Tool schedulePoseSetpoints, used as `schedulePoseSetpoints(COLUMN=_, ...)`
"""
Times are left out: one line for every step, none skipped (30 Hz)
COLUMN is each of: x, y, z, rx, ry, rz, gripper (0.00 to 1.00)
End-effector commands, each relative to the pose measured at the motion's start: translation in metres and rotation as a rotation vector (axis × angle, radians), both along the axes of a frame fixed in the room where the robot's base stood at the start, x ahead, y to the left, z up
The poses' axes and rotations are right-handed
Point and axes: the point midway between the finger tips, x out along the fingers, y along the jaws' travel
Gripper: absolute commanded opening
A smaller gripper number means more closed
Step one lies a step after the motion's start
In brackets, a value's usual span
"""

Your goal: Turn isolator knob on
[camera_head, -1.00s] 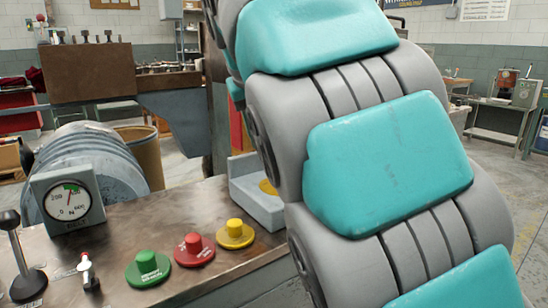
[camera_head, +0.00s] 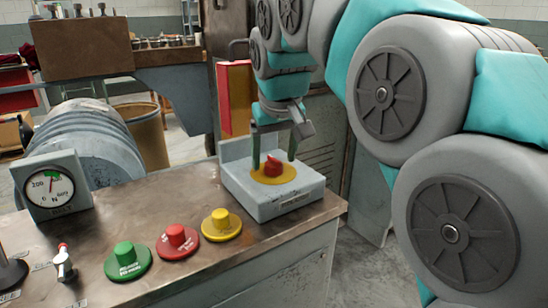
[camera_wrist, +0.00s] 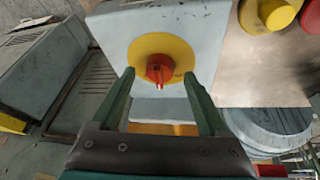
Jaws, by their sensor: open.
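The isolator knob (camera_head: 273,165) is red and sits on a yellow round plate (camera_head: 287,176) on top of a grey box (camera_head: 262,206) at the bench's right end. The red knob also shows in the wrist view (camera_wrist: 160,69), on its yellow disc, with a pale mark at its lower tip. My gripper (camera_head: 272,160) is above the box with its green fingers spread, one on either side of the knob. In the wrist view my fingers (camera_wrist: 158,75) are apart, with the knob between their tips. I cannot tell whether either finger touches it.
Yellow (camera_head: 221,224), red (camera_head: 177,241) and green (camera_head: 128,260) push buttons stand on the bench left of the box. A gauge (camera_head: 53,186), a small toggle switch (camera_head: 64,262) and a black lever are further left. The bench front is clear.

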Motion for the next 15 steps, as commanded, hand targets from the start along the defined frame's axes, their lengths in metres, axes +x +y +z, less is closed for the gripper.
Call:
schedulePoseSetpoints(x=0.0010, y=0.0001, z=-0.0050, rx=-0.001, ry=0.004, rz=0.000, gripper=0.78)
schedulePoseSetpoints(x=0.0017, y=0.0003, z=-0.0072, rx=-0.002, ry=0.005, rz=0.000, gripper=0.78)
schedulePoseSetpoints(x=0.0025, y=0.0004, z=-0.0094, rx=-0.002, ry=0.005, rz=0.000, gripper=0.78)
schedulePoseSetpoints(x=0.0031, y=0.0005, z=-0.0107, rx=-0.002, ry=0.005, rz=0.000, gripper=0.78)
schedulePoseSetpoints(x=0.0035, y=0.0006, z=-0.0116, rx=-0.001, ry=0.004, rz=0.000, gripper=0.78)
schedulePoseSetpoints(x=0.0040, y=0.0007, z=-0.0125, rx=-0.001, ry=0.003, rz=0.000, gripper=0.78)
schedulePoseSetpoints(x=0.0044, y=0.0008, z=-0.0130, rx=-0.001, ry=0.002, rz=0.000, gripper=0.78)
schedulePoseSetpoints(x=0.0046, y=0.0009, z=-0.0131, rx=-0.001, ry=0.002, rz=0.000, gripper=0.78)
schedulePoseSetpoints(x=0.0048, y=0.0010, z=-0.0132, rx=0.000, ry=0.001, rz=0.000, gripper=0.78)
schedulePoseSetpoints(x=0.0048, y=0.0010, z=-0.0133, rx=0.000, ry=0.001, rz=0.000, gripper=0.78)
schedulePoseSetpoints(x=0.0048, y=0.0010, z=-0.0133, rx=0.000, ry=0.001, rz=0.000, gripper=0.78)
schedulePoseSetpoints(x=0.0048, y=0.0010, z=-0.0132, rx=0.000, ry=0.001, rz=0.000, gripper=0.78)
schedulePoseSetpoints(x=0.0049, y=0.0009, z=-0.0132, rx=0.000, ry=0.001, rz=0.000, gripper=0.78)
schedulePoseSetpoints(x=0.0049, y=0.0010, z=-0.0132, rx=0.000, ry=0.001, rz=0.000, gripper=0.78)
schedulePoseSetpoints(x=0.0049, y=0.0009, z=-0.0131, rx=0.000, ry=0.001, rz=0.000, gripper=0.76)
